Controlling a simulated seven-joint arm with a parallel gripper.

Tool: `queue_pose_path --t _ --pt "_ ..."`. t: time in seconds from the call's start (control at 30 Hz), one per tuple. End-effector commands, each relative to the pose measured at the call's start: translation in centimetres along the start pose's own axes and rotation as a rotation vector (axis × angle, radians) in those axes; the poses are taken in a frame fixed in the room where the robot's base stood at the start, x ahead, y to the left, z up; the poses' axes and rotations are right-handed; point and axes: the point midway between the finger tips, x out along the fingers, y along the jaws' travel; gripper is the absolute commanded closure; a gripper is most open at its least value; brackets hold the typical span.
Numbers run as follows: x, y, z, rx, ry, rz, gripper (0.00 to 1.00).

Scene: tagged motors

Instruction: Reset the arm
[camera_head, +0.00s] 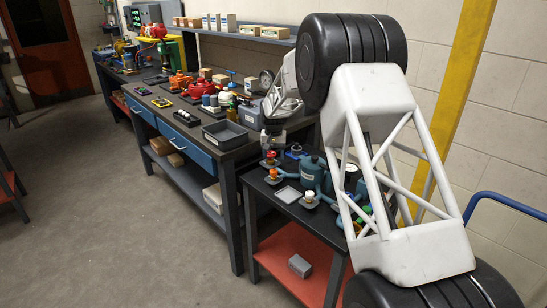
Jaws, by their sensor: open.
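My arm rises from the bottom right, bends at a large black joint at the top and reaches away over the benches. Teal motors (312,172) stand to the right on this table, partly hidden by my arm. Any tags on them are too small to read.
A long workbench (225,150) with blue drawers holds red motors (201,88), tools and a grey bin (225,134). A wall shelf (235,35) carries boxes. A yellow post (455,95) stands behind my arm. A grey box (299,265) lies on the red lower shelf.

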Motion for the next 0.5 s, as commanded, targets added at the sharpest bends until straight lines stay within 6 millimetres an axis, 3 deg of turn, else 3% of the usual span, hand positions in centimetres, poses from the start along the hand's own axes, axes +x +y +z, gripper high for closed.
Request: queue_pose_path --t 0.3,0.5 --pt "-0.2 0.1 0.1 0.000 0.001 0.000 0.39" --pt "-1.8 1.0 1.2 0.001 0.007 -0.002 0.39"
